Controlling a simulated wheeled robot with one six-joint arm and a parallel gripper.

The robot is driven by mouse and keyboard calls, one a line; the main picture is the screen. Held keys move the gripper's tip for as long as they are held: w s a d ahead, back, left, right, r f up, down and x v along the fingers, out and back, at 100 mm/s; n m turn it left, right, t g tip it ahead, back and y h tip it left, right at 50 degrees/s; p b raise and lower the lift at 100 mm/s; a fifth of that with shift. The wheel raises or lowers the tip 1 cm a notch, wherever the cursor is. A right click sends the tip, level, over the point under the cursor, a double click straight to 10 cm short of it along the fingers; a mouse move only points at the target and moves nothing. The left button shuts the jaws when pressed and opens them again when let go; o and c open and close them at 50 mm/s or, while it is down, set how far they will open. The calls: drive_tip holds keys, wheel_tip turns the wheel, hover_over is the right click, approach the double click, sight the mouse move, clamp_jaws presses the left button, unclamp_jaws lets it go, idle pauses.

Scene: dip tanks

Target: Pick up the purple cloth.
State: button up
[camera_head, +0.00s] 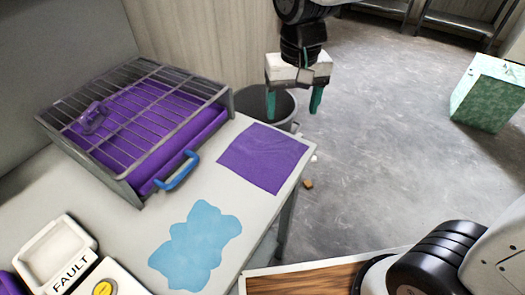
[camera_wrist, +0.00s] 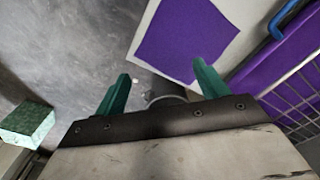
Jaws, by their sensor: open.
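The purple cloth (camera_head: 263,157) lies flat on the white table near its right corner, beside the caged tank. It also shows in the wrist view (camera_wrist: 188,36), beyond my fingertips. My gripper (camera_head: 293,106) has teal fingers that stand apart with nothing between them. In the head view it hangs above and beyond the cloth, over the bin at the table's far side. The wrist view shows the two fingers (camera_wrist: 160,82) wide apart, with the right fingertip close to the cloth's edge in the picture.
A purple tank (camera_head: 150,183) under a metal grid (camera_head: 130,85) has a blue handle (camera_head: 177,172). A light blue puddle-like patch (camera_head: 197,245) lies on the table (camera_head: 120,215). A white box marked FAULT (camera_head: 58,250) stands at left. A grey bin (camera_head: 282,110) and green block (camera_head: 490,92) stand on open floor.

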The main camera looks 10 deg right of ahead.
approach(263, 153)
wheel_tip(263, 153, down, 7)
drive_tip(key=shift+w+r, duration=0.1)
idle(0.6)
drive_tip(key=shift+c, duration=0.4)
clamp_jaws()
wheel_tip(263, 153, up, 12)
idle(0.5)
